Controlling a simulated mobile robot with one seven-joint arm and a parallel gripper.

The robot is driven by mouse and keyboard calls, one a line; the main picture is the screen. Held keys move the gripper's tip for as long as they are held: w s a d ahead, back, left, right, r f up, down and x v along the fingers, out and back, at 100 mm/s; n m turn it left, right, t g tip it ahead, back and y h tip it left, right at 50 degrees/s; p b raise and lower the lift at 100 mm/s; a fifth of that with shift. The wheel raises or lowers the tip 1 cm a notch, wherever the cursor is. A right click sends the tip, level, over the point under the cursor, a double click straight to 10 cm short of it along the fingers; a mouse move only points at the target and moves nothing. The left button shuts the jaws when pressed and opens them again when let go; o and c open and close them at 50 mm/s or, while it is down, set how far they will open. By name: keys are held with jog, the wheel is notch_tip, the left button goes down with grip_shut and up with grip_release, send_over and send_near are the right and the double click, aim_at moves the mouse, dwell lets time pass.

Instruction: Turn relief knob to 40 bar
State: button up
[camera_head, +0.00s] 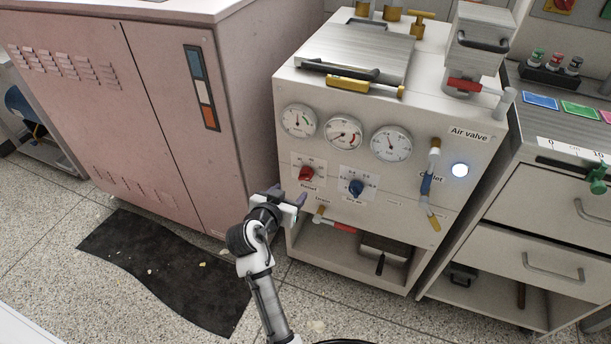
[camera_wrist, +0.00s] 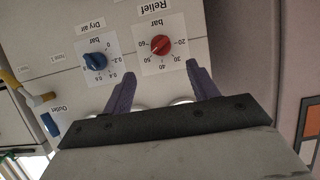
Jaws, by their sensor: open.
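The red relief knob (camera_head: 306,174) is on the white cabinet's front panel, below the gauges. It shows at the upper middle of the wrist view (camera_wrist: 160,45), on a white label marked "Relief bar" with a scale from 20 to 60. The label appears upside down there. A faint light mark shows on the knob, but I cannot tell surely which number it points at. My gripper (camera_head: 288,193) is open and empty, just below and left of the knob. In the wrist view its purple fingers (camera_wrist: 160,72) are spread wide, apart from the knob, which lies beyond their tips.
The blue dry air knob (camera_head: 356,187) is right of the relief knob. Several round gauges (camera_head: 344,132) sit above. A red-handled valve (camera_head: 338,225) is below, and a blue outlet handle (camera_head: 426,185) is at right. A pink cabinet (camera_head: 170,110) stands left.

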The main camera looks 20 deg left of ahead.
aim_at(302, 178)
jog(key=p+x, duration=0.1)
jog(key=x, duration=1.1)
jog(key=shift+w, duration=0.2)
jog(key=c, duration=1)
jog(key=n+h+b, duration=0.1)
jog(key=n+h, duration=0.1)
jog(key=n, duration=0.1)
jog(key=shift+a+n+h, duration=0.1)
jog(key=shift+n+h, duration=0.3)
jog(key=shift+n+t+h+b, duration=0.45)
jog(key=shift+n+h, duration=0.35)
jog(key=shift+n, duration=0.7)
